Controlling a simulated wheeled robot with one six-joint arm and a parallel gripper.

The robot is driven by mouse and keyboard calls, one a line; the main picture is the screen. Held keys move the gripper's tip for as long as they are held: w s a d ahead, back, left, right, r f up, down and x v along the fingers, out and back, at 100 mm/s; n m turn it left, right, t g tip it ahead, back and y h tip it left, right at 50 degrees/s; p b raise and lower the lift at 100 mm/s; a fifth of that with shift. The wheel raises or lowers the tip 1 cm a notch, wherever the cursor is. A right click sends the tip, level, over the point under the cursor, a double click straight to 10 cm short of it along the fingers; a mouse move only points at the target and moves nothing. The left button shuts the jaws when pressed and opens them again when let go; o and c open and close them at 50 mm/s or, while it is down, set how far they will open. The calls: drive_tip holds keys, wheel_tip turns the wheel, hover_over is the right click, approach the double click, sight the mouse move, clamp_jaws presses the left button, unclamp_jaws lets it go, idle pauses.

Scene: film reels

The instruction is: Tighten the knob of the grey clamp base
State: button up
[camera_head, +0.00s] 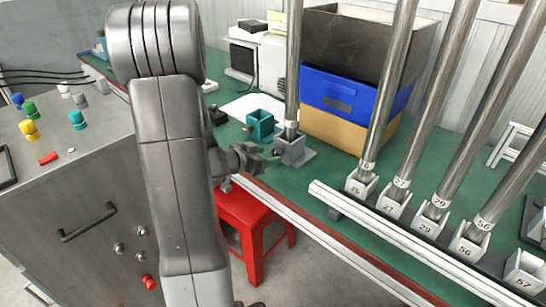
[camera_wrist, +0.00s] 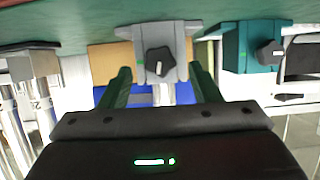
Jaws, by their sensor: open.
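The grey clamp base (camera_head: 293,151) stands on the green bench top, with an upright metal pole (camera_head: 293,70) in it. In the wrist view, which is upside down, the grey clamp base (camera_wrist: 180,38) shows its black knob (camera_wrist: 160,61) facing me. My gripper (camera_head: 268,158) is just left of the base in the head view. In the wrist view my gripper (camera_wrist: 160,70) is open, with one green finger on each side of the knob's line. I see no contact with the knob. In the head view the knob is hidden or too small to tell.
A teal clamp base (camera_head: 261,124) with its own dark knob (camera_wrist: 270,52) stands close by. Behind are a blue bin (camera_head: 345,90) and a tan box (camera_head: 335,128). Numbered poles in white holders (camera_head: 390,205) line the right. A red stool (camera_head: 252,215) is below.

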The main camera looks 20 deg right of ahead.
sight(275, 154)
drive_tip(key=shift+x, duration=1.95)
drive_tip(key=c, duration=1)
drive_tip(key=shift+b, duration=0.4)
